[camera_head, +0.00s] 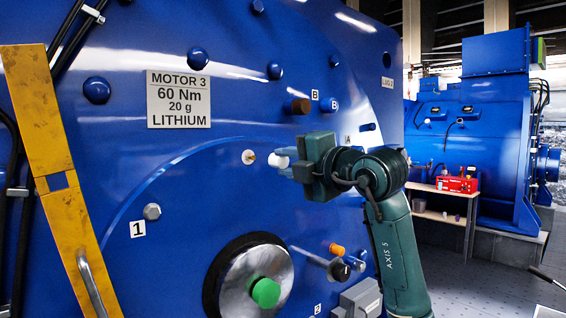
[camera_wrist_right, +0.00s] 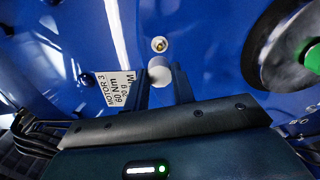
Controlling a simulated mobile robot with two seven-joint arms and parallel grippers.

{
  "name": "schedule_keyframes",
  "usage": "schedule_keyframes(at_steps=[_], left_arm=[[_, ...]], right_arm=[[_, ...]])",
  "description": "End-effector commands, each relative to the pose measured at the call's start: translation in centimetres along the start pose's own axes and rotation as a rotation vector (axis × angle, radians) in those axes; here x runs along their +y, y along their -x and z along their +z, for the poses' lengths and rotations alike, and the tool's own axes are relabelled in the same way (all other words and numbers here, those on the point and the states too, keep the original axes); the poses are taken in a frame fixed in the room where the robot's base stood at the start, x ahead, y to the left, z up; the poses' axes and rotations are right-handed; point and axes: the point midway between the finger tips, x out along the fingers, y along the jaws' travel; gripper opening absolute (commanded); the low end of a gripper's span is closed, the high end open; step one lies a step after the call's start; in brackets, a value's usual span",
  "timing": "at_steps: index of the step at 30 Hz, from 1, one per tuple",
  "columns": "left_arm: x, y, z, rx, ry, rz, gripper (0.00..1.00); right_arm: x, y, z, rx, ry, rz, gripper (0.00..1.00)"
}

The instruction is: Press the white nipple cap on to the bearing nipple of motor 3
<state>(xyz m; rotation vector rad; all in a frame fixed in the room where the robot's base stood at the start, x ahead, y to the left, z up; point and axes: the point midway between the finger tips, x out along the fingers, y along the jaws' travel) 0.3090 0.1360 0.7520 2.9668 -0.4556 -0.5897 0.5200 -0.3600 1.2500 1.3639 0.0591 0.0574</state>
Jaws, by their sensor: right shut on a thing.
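The white nipple cap (camera_head: 278,161) is held between the fingers of my right gripper (camera_head: 287,167), which is shut on it. The bearing nipple (camera_head: 248,157) is a small brass fitting on the blue face of motor 3, just left of the cap in the head view, with a gap between them. In the right wrist view the cap (camera_wrist_right: 158,74) sits between the fingertips (camera_wrist_right: 160,88), and the nipple (camera_wrist_right: 159,44) shows bare just above it. A label reading MOTOR 3 (camera_head: 179,98) is on the blue casing (camera_head: 190,170). My left gripper is not in view.
A shaft end with a green cap (camera_head: 266,292) protrudes below the nipple. A brown plug (camera_head: 299,106) and an orange plug (camera_head: 336,249) stick out nearby. A yellow bar (camera_head: 60,200) stands at left. A shelf (camera_head: 437,190) with a red box (camera_head: 457,184) stands behind at right.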

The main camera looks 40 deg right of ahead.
Motion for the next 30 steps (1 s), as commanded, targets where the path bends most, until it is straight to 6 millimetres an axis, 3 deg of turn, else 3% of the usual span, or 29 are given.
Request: schedule_keyframes(at_steps=[8,13,21,30], left_arm=[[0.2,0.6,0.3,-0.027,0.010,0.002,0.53],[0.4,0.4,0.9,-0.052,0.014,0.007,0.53],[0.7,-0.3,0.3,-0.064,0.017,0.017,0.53],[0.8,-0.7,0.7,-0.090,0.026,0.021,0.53]], right_arm=[[0.2,0.2,0.1,0.000,-0.026,-0.024,0.04],[0.1,-1.1,0.1,0.001,-0.026,-0.023,0.04],[0.2,-3.8,0.1,0.001,-0.026,-0.024,0.04],[0.1,-5.4,0.0,0.000,-0.025,-0.022,0.04]])
